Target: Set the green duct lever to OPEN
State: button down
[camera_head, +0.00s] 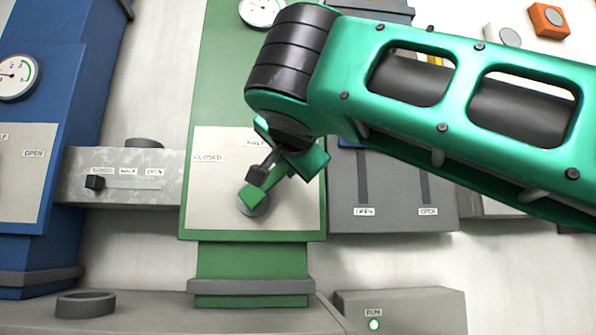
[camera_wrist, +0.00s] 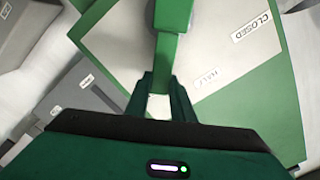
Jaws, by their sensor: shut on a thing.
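The green duct lever (camera_head: 252,194) turns on a grey round pivot on the pale plate (camera_head: 215,205) of the green duct. It slants up and to the right from the pivot, to the right of the HALF label. My gripper (camera_head: 277,170) is shut on the lever's outer part. In the wrist view the lever (camera_wrist: 166,48) runs down between the two fingers of my gripper (camera_wrist: 162,88). The CLOSED label (camera_head: 208,158) is at the plate's left, and the HALF label (camera_head: 256,143) is at its top. No OPEN label shows on this plate; my gripper and arm cover its upper right.
A blue duct (camera_head: 75,80) with a gauge stands at the left. A grey slide box (camera_head: 125,190) with a black knob is between it and the green duct. A grey panel (camera_head: 395,200) with two slots is close on the right. A grey box (camera_head: 420,315) with a lit RUN light is below.

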jog(key=shift+d+f, duration=0.2)
jog(key=c, duration=1.5)
grip_release()
jog(key=shift+d, duration=0.1)
jog(key=shift+r, duration=0.1)
jog(key=shift+s, duration=0.15)
jog(key=s, duration=0.3)
jog(key=s+d, duration=0.1)
jog(key=s, duration=0.6)
jog(key=shift+s+d, duration=0.15)
jog(key=shift+d, duration=0.15)
